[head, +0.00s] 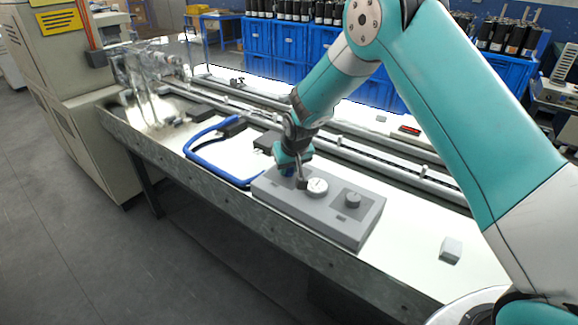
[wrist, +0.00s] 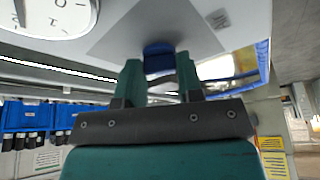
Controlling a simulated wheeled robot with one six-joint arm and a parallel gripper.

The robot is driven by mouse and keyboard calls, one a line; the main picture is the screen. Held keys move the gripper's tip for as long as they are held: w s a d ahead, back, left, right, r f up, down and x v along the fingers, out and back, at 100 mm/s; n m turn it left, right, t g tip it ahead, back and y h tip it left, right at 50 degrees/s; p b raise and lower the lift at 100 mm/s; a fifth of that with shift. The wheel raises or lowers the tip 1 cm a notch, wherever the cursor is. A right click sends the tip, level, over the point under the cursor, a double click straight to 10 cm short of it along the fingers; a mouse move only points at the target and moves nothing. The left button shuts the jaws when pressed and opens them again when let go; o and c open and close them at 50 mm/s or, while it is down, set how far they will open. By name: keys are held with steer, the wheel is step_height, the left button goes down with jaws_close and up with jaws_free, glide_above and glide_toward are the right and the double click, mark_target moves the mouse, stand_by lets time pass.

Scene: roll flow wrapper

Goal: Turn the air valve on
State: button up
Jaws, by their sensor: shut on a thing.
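The air valve's blue handle (wrist: 158,58) sits between the two green fingertips of my gripper (wrist: 158,72) in the wrist view. In the head view my gripper (head: 291,160) reaches down to the left end of a grey control box (head: 345,232), and a bit of the blue handle (head: 287,172) shows beneath it. My gripper is shut on the handle. The fingers hide its sides, so its exact angle is hard to tell. A round white gauge (head: 317,187) stands beside it on the box and also shows in the wrist view (wrist: 45,12).
A dark knob (head: 353,200) is on the box's right part. A blue looped handle (head: 208,150) lies left of the box on the bench. Conveyor rails run behind. Blue crates (head: 290,40) stand beyond.

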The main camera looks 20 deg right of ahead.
steer(key=o, duration=0.9)
steer(key=shift+o, duration=0.2)
steer(key=b+v, duration=0.1)
steer(key=v, duration=1.6)
steer(key=shift+r+b, duration=0.3)
steer(key=shift+b, duration=0.1)
